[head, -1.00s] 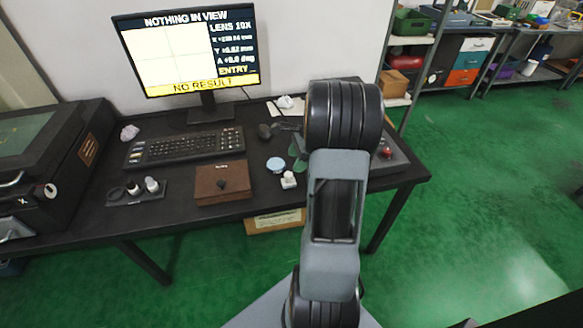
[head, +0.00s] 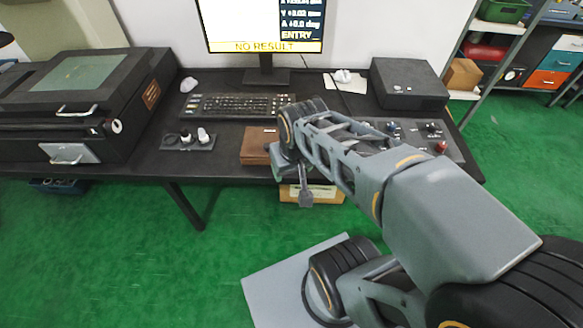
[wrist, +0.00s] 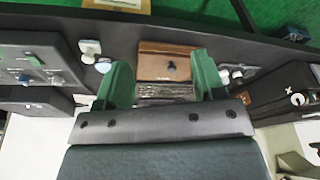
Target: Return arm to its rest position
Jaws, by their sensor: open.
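My gripper (wrist: 163,72) shows in the wrist view with its two green fingers spread apart and nothing between them. The fingers are hard to make out in the head view.
The dark bench (head: 230,163) bears a keyboard (head: 235,106), a monitor (head: 262,30), a black box (head: 408,85) and a control panel (head: 430,133). A case (head: 60,125) stands at the left. Green floor is open in front of the bench.

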